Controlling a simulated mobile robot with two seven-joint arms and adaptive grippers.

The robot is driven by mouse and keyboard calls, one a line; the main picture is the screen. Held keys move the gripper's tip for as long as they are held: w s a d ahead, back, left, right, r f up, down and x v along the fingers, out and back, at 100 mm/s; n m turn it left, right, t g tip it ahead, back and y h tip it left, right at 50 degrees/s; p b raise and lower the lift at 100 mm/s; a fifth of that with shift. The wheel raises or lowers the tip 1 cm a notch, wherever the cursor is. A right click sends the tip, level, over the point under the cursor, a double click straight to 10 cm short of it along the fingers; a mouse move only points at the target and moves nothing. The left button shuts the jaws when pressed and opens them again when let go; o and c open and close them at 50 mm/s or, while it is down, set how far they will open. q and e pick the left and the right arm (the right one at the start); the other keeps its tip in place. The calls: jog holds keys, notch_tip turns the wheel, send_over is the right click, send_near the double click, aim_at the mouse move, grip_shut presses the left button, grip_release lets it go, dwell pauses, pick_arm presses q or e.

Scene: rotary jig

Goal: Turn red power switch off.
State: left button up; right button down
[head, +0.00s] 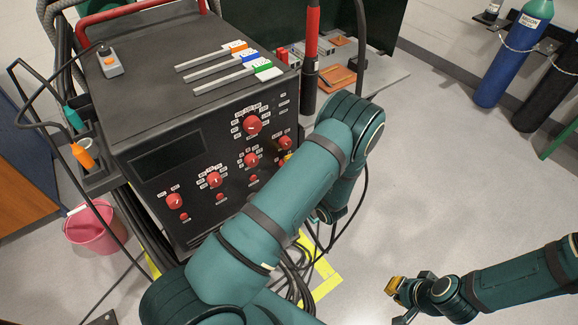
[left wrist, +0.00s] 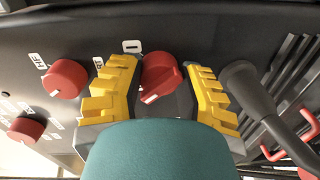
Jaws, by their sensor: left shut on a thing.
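In the left wrist view a red switch knob (left wrist: 160,76) sits between the two yellow fingers of my left gripper (left wrist: 158,92), which is shut on it. The knob's white mark points to the lower left, and a small white label with a bar is above it. In the head view my left arm covers most of this gripper; only a bit of yellow shows at the panel's right side. My right gripper (head: 398,302) is away from the machine at the lower right, with its fingers apart and nothing between them.
The dark machine (head: 160,95) has several other red knobs (head: 214,180) on its front panel. Cables (head: 295,280) lie on the floor below it. A pink bucket (head: 92,228) stands at left, a blue gas cylinder (head: 513,58) at upper right.

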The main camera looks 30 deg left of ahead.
pick_arm(q)
jog(key=shift+w+r+n, duration=0.1)
jog(key=shift+r+n, duration=0.05)
jog(key=shift+n, duration=0.25)
jog(key=o, duration=1.2)
jog(key=v, duration=1.2)
